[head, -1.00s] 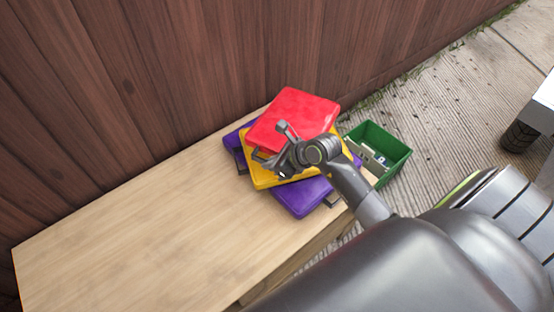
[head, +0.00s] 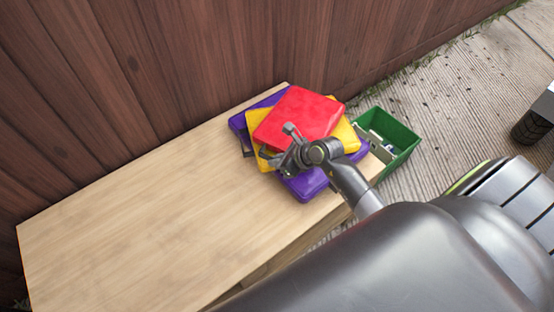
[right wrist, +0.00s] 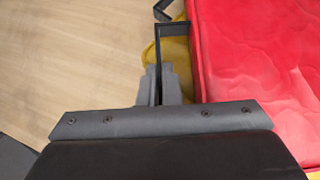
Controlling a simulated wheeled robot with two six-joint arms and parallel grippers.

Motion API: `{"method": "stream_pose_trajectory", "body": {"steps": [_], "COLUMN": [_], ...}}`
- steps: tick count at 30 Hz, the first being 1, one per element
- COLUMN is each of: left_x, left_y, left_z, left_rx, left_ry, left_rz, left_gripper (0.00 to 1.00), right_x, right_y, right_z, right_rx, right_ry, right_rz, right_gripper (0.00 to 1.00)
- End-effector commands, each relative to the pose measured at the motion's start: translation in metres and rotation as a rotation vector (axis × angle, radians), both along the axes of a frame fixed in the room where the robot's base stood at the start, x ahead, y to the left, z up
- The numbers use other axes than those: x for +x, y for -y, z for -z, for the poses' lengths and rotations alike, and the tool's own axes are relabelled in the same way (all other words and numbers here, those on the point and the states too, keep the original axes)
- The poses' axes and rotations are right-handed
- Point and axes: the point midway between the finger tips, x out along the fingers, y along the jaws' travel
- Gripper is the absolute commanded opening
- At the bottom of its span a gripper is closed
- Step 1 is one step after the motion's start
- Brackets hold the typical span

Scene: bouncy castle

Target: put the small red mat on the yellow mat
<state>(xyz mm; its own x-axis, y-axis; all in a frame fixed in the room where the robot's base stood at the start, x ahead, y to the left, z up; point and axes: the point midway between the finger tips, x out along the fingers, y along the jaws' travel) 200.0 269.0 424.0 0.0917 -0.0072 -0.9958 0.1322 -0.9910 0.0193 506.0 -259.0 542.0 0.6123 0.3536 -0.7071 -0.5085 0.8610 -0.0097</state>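The small red mat (head: 300,115) lies over the yellow mat (head: 262,160) on a stack at the table's far right end. It is turned relative to the yellow mat, whose edges show around it. I cannot tell if it lies fully flat. In the right wrist view the red mat (right wrist: 255,75) fills the right side, and a strip of the yellow mat (right wrist: 175,55) shows beside it. My right gripper (head: 280,143) is at the near left edge of the red mat. My left gripper is out of view.
Purple mats (head: 305,187) stick out under the yellow mat. A green box (head: 403,147) with small items stands just right of the table. The wooden table (head: 140,220) is bare on the left. A wooden wall (head: 150,70) runs behind it.

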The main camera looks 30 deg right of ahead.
Motion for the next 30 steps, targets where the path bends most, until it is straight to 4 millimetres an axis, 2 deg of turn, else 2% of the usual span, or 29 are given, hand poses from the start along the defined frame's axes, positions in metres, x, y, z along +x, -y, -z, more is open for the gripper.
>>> {"method": "stream_pose_trajectory", "body": {"steps": [1,6,7,19,23,30], "left_x": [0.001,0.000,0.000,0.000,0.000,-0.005], "left_y": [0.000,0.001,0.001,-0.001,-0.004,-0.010], "left_z": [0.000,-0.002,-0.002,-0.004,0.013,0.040], "left_rx": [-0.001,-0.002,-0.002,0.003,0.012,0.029], "left_ry": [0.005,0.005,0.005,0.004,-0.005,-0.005], "left_rz": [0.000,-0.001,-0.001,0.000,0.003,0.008], "left_gripper": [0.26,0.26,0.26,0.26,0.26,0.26], "right_x": [0.000,0.000,0.000,-0.001,-0.013,-0.044], "right_y": [0.000,0.000,0.000,0.001,0.009,0.026], "right_z": [0.002,0.002,0.002,-0.004,-0.017,-0.053], "right_rx": [0.000,0.001,0.001,-0.001,-0.003,-0.005], "right_ry": [0.001,0.000,0.000,0.001,0.000,0.000], "right_rz": [-0.001,0.001,0.001,0.000,0.001,-0.001], "right_gripper": [0.00,0.24,0.26,0.26,0.26,0.26]}}
